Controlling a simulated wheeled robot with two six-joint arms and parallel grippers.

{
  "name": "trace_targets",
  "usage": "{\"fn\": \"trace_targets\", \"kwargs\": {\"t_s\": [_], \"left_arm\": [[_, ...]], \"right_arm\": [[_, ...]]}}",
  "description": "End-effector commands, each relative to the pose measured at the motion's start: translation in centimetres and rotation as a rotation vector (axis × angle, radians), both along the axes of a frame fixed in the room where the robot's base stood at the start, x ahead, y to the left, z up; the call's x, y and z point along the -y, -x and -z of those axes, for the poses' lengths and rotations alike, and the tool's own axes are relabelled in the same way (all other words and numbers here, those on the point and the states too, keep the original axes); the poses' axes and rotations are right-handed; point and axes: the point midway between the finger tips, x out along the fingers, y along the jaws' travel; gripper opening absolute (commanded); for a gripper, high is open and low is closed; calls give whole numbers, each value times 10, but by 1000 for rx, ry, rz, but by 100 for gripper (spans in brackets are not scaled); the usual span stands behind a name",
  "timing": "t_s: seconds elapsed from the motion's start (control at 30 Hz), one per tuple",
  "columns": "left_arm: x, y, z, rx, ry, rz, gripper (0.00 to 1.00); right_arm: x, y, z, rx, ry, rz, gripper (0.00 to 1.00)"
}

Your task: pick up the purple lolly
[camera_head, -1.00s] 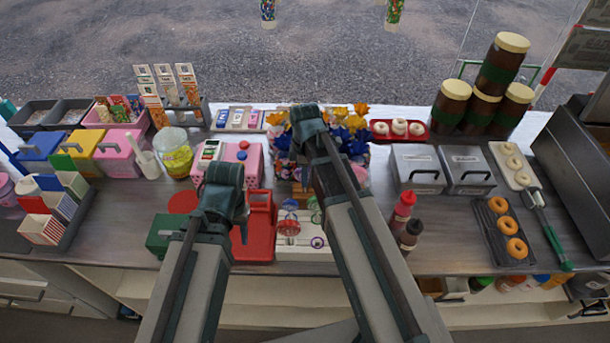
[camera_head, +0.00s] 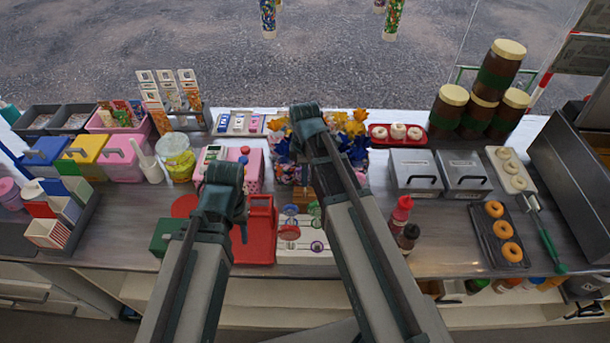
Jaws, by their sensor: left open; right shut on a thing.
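A white lolly stand (camera_head: 289,256) is on the counter in the middle, just left of my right arm. It carries small round pieces: a blue one (camera_head: 290,210), a red one (camera_head: 289,232), a green one (camera_head: 314,208) and a purple one (camera_head: 317,247) at the front right. The purple piece looks like a thin ring; it is too small to tell whether it is the lolly's head or a mark on the stand. My two arms reach over the counter on either side of the stand. Their links hide both grippers, so no fingertips show, nor anything held.
A red box (camera_head: 261,232) stands left of the lolly stand, and blue and yellow flowers (camera_head: 356,130) behind it. Sauce bottles (camera_head: 400,213) stand right of my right arm. Grey lidded boxes (camera_head: 413,172) and a doughnut tray (camera_head: 485,228) are farther right.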

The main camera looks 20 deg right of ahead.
Motion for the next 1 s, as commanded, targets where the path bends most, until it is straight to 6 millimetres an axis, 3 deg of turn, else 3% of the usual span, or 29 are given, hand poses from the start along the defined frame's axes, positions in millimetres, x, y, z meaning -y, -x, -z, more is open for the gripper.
{"fn": "trace_targets", "kwargs": {"t_s": [0.03,0.4,1.0], "left_arm": [[0,0,-16,0,0,0,50],[0,0,-68,0,1,-2,50],[0,0,-80,0,1,-5,50]], "right_arm": [[0,0,-16,0,0,0,0],[0,0,-68,0,0,0,0],[0,0,-80,0,0,0,0]]}}
